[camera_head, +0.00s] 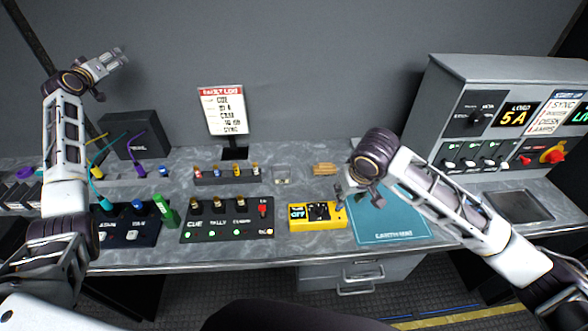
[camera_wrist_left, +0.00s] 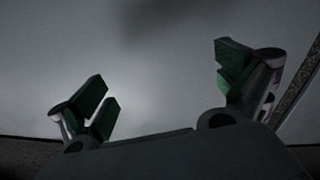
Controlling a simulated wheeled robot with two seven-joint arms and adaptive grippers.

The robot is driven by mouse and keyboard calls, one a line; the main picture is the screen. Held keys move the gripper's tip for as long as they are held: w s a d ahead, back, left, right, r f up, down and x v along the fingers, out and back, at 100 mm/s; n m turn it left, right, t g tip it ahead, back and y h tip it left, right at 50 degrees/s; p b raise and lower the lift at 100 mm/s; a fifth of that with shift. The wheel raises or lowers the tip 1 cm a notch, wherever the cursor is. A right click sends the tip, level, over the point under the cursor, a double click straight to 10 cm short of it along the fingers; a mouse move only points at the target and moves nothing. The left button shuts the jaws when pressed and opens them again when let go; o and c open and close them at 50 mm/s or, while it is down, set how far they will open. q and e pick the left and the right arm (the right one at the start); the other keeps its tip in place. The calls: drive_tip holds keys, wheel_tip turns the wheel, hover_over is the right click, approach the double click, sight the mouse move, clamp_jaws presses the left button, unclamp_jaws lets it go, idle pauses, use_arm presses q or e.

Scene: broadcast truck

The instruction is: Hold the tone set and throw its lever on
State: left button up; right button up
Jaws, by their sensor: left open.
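The yellow tone set (camera_head: 298,224) lies on the grey counter near its front edge. Its small screen reads OFF, and dark controls sit on its top face. My right arm reaches over from the right. The visible part of my right gripper (camera_head: 340,194) is a small grey piece at the set's right end; the wrist hides most of it, so I cannot tell its grip. My left gripper (camera_head: 108,62) is raised high at the left, far from the set. In the left wrist view its green-padded fingers (camera_wrist_left: 162,92) are apart with nothing between them.
A teal mat (camera_head: 390,228) lies right of the set, partly under my right arm. A black cue panel (camera_head: 226,222) stands to the left, with a green marker (camera_head: 166,214) beside it. A sign (camera_head: 223,110) stands behind. A grey console (camera_head: 450,110) fills the right.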

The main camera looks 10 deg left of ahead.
use_arm(q)
drive_tip(key=w+d+f+m+g+h, duration=0.2)
drive_tip(key=d+m+h, duration=0.15)
drive_tip(key=d, duration=1.25)
drive_tip(key=w+d+f+m+g+h, duration=0.1)
drive_tip(key=d+f+m+g+h, duration=0.3)
drive_tip(key=d, duration=1.1)
drive_tip(key=w+d+f+m+g+h, duration=0.15)
drive_tip(key=d+m, duration=0.45)
drive_tip(key=d, duration=1)
drive_tip(key=m+g+y, duration=0.4)
drive_tip(key=m+g, duration=0.5)
hover_over(302, 212)
wheel_tip(302, 212, down, 18)
drive_tip(key=shift+f, duration=0.1)
drive_tip(key=shift+f, duration=6.85)
